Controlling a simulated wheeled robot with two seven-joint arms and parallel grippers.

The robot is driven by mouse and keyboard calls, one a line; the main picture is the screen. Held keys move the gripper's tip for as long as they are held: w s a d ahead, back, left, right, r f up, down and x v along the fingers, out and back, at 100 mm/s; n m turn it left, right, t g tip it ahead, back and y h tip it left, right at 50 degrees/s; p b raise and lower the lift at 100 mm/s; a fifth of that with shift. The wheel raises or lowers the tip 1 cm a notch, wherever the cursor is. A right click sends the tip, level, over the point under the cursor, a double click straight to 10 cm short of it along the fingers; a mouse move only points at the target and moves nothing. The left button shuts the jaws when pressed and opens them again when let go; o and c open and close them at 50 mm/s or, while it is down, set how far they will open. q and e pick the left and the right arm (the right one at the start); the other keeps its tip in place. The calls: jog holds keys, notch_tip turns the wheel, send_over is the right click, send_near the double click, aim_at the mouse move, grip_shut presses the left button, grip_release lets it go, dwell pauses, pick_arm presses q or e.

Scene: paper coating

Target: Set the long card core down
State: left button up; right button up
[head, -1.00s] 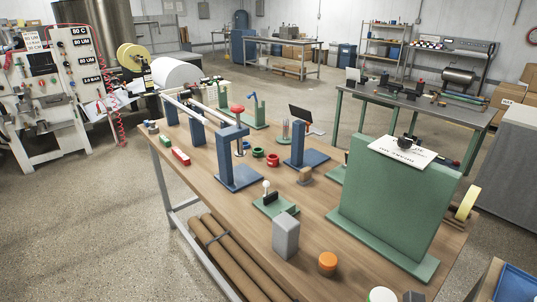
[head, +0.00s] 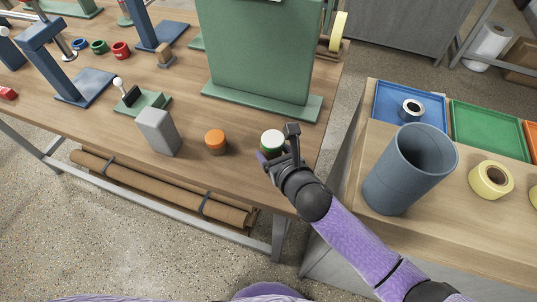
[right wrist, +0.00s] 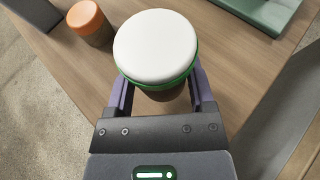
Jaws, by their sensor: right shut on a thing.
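My right gripper (head: 279,156) is at the table's front right corner, shut around a round jar (head: 271,139) with a white top and green rim. In the right wrist view the jar (right wrist: 155,48) sits between the two fingers, and its brown lower body is partly hidden. It looks to be at the tabletop; I cannot tell whether it touches. Long brown card tubes (head: 160,186) lie strapped together on the rack under the table, apart from my gripper. No long card core shows in my right gripper. My left gripper is not in view.
An orange-lidded jar (head: 215,142) and a grey block (head: 158,131) stand left of my gripper. A green upright stand (head: 262,55) rises behind. To the right, a bench holds a grey-blue bin (head: 408,168), a blue tray (head: 384,112), a green tray (head: 487,128) and a yellow roll (head: 490,180).

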notch_tip(320, 180, down, 3)
jog(key=shift+b, duration=0.55)
jog(key=shift+r, duration=0.15)
jog(key=o, duration=1.2)
jog(key=p+v, duration=0.4)
jog(key=v, duration=0.7)
jog(key=shift+s+d+r, duration=0.15)
jog(key=shift+s+r, duration=0.05)
jog(key=shift+s, duration=0.05)
jog(key=shift+s+d, duration=0.1)
jog(key=shift+s, duration=0.05)
